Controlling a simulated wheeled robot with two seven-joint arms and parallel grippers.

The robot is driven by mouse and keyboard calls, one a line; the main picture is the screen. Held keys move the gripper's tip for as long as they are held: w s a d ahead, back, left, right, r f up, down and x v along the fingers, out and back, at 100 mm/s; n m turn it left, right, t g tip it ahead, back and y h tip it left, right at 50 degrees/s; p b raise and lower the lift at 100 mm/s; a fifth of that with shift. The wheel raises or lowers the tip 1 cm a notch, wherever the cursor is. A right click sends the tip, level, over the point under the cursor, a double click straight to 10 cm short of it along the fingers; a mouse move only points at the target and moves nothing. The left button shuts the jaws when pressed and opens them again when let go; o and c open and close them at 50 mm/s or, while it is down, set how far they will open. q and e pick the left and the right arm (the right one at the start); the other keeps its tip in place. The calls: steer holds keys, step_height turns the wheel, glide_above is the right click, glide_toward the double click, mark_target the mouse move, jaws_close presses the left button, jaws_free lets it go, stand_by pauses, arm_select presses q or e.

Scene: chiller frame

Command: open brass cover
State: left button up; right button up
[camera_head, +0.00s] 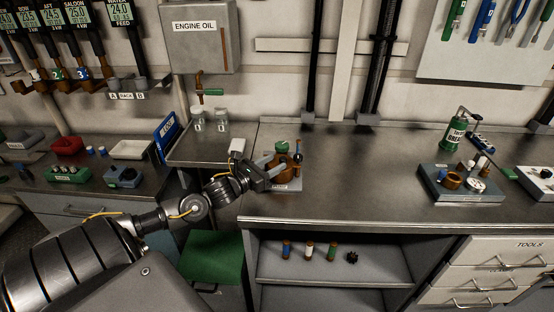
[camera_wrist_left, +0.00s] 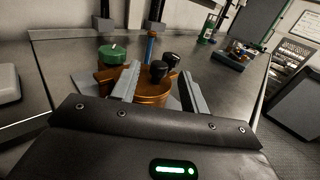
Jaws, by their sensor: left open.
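The brass cover (camera_wrist_left: 154,91) is a copper-coloured round housing on a grey plate on the bench, with black knobs (camera_wrist_left: 165,68) on it. It also shows in the head view (camera_head: 287,175), partly hidden by my gripper. My right gripper is not in view.
A steel tray (camera_head: 212,150) with two jars lies left of the housing, under the engine oil tank (camera_head: 199,38). The bench (camera_head: 370,165) is clear to the right, up to a grey parts block (camera_head: 460,185) and a green oil can (camera_head: 456,135).

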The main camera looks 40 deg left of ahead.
arm_select(q)
steer(key=shift+w+d, duration=0.2)
steer(key=shift+w, duration=0.95)
steer(key=shift+c, duration=0.3)
jaws_close()
